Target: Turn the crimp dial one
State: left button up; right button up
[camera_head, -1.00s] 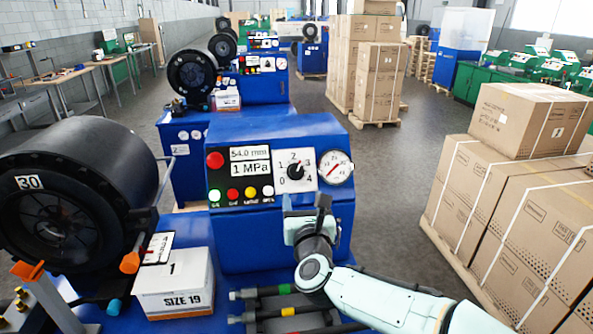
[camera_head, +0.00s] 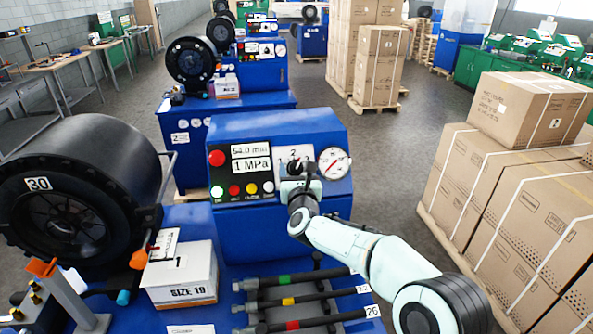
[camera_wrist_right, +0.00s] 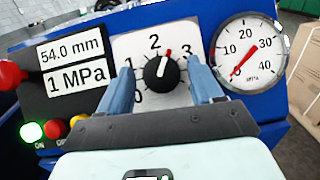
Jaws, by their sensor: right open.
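The crimp dial (camera_wrist_right: 161,73) is a round black knob with a red and white mark, on a white plate numbered around it. In the right wrist view its mark points up and slightly right, between 2 and 3. In the head view the dial (camera_head: 294,167) is partly hidden by my gripper. My right gripper (camera_head: 300,184) is in front of the control panel. In the wrist view its two blue fingers (camera_wrist_right: 160,80) are open, one on each side of the dial, with a gap to the knob. My left gripper is not in view.
The panel has a display (camera_wrist_right: 78,65) reading 54.0 mm and 1 MPa, a gauge (camera_wrist_right: 248,55) right of the dial, a red button (camera_head: 216,158) and a lit green lamp (camera_wrist_right: 31,132). A size 19 box (camera_head: 180,278), hoses (camera_head: 300,300) and a crimper head (camera_head: 70,205) stand nearby.

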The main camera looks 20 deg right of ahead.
jog(key=c, duration=1.1)
jog(key=shift+o, duration=0.2)
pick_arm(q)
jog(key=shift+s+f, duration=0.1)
